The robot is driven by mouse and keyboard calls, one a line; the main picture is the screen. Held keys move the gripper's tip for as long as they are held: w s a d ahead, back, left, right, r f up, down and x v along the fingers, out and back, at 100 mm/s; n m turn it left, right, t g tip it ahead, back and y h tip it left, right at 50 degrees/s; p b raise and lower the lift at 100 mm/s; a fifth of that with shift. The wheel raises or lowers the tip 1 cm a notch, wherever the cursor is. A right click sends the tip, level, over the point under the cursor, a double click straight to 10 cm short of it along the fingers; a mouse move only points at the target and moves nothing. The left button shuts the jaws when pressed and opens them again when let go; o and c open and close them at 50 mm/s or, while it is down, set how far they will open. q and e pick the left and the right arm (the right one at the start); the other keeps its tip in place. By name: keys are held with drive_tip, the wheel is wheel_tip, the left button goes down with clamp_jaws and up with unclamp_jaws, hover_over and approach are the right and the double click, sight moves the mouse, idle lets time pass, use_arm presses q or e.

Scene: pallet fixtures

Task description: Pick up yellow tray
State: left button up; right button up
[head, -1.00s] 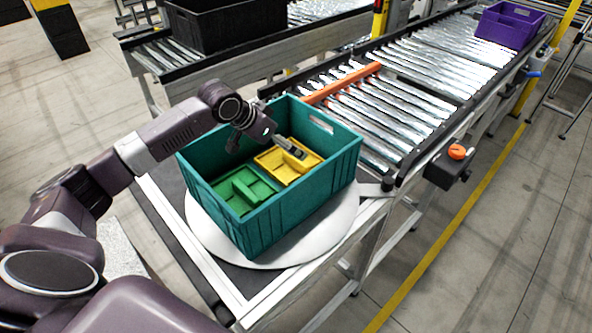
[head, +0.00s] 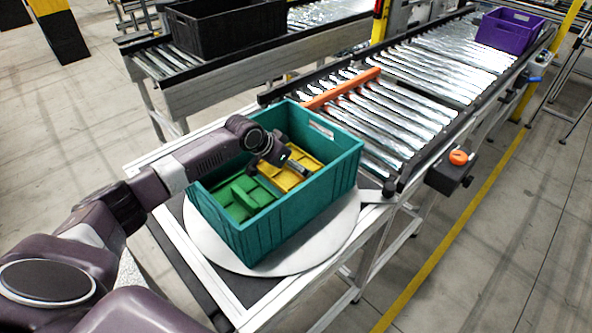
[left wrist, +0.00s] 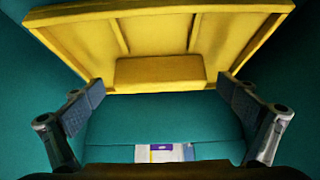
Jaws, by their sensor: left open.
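The yellow tray (head: 281,180) lies inside the teal crate (head: 300,218), beside the green tray (head: 245,196). My left gripper (head: 298,168) reaches down into the crate over the yellow tray and partly hides it. In the left wrist view the yellow tray (left wrist: 158,38) fills the upper part, its raised block facing me. The open fingers of my left gripper (left wrist: 162,97) show at the left and right, their tips near the tray's lower corners. Nothing is held between them. I cannot tell whether the fingertips touch the tray. My right gripper is not in view.
The crate stands on a round metal plate (head: 330,240) at the end of a roller conveyor (head: 400,115). An orange bar (head: 340,89) crosses the rollers. A purple crate (head: 508,29) is at the far right and a black crate (head: 225,27) on the back conveyor.

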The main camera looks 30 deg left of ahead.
use_arm(q)
drive_tip(key=shift+w+f, duration=0.15)
drive_tip(key=shift+f, duration=0.05)
drive_tip(key=shift+c, duration=0.6)
drive_tip(key=c, duration=1.3)
drive_tip(key=shift+r, duration=0.2)
